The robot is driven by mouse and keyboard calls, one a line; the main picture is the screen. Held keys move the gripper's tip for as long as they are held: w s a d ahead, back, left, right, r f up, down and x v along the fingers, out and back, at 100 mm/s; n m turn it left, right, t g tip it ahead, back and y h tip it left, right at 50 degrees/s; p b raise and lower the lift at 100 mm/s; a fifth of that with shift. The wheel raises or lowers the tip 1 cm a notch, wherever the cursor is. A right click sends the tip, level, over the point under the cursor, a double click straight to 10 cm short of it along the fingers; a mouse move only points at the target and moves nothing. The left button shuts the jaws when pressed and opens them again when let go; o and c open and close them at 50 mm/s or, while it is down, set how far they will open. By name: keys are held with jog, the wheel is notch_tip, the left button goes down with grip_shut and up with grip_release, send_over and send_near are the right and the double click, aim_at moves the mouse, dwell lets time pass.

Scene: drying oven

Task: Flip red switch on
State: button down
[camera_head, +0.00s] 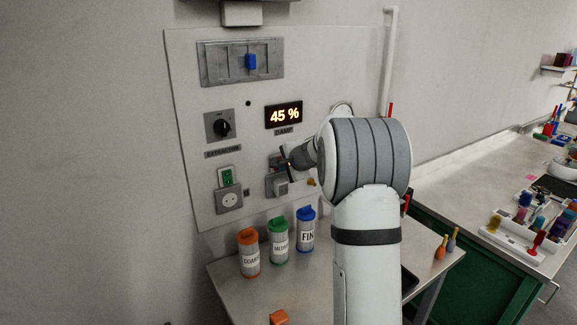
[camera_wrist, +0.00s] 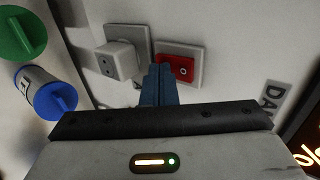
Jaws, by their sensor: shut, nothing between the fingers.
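The red switch (camera_wrist: 183,69) sits on a light square plate (camera_wrist: 194,51) on the wall panel in the wrist view. A small pale ring mark shows on its right part, and my gripper covers part of its left side. My gripper (camera_wrist: 160,70) is shut and empty, with its blue fingertips at the switch's left edge. I cannot tell whether they touch it. In the head view my gripper (camera_head: 286,163) is in front of the panel below the display, and the red switch is not visible there.
A plug in a socket (camera_wrist: 121,61) is just left of my fingers in the wrist view. The panel (camera_head: 190,110) holds a 45 % display (camera_head: 284,115), a black knob (camera_head: 222,127) and a blue slider (camera_head: 251,61). Orange (camera_head: 249,254), green (camera_head: 279,242) and blue-capped (camera_head: 306,230) canisters stand below.

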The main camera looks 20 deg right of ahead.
jog(key=shift+f+b, duration=0.15)
jog(key=shift+b, duration=0.2)
jog(key=shift+f+b, duration=0.15)
jog(key=shift+b, duration=0.4)
jog(key=shift+r, duration=0.3)
jog(key=shift+w, duration=0.1)
jog(key=shift+r+p, duration=0.65)
jog(key=shift+r, duration=0.35)
jog(key=shift+f, duration=0.2)
